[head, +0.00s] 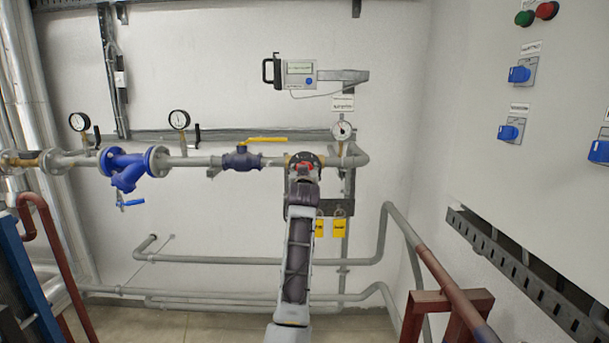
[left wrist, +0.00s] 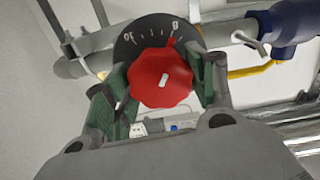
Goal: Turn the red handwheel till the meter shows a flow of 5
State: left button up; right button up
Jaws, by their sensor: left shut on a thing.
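The red handwheel (left wrist: 161,78) has a scalloped rim and a white mark at its centre. In the left wrist view it sits in front of a black dial (left wrist: 140,38) with white ticks and numbers, and a red pointer shows near the right-hand number. My left gripper (left wrist: 162,88) is shut on the handwheel, with one green-padded finger on each side. In the head view the handwheel (head: 305,167) is mostly hidden by my left gripper and arm. The meter (head: 300,74) is a grey box with a display on the wall above; its reading is too small to tell.
A blue valve with a yellow lever (head: 265,140) is left of the handwheel on the pipe. A round gauge (head: 342,131) stands to the right. Yellow tags (head: 320,228) hang below. A red-brown frame (head: 440,312) stands at lower right.

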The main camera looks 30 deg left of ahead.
aim_at(305, 162)
pick_arm(q)
jog(key=n, duration=0.3)
jog(key=shift+w+d+f, duration=0.1)
jog(key=shift+f, duration=0.25)
jog(key=shift+n, duration=0.9)
jog(key=o, duration=0.9)
jog(key=shift+o, duration=0.6)
jog(key=shift+r, duration=0.4)
notch_tip(305, 162, up, 8)
jog(key=shift+d+r, duration=0.1)
jog(key=shift+r, duration=0.1)
jog(key=shift+a+r, duration=0.2)
jog(key=shift+r, duration=0.35)
pick_arm(e)
jog(key=shift+d, duration=0.1)
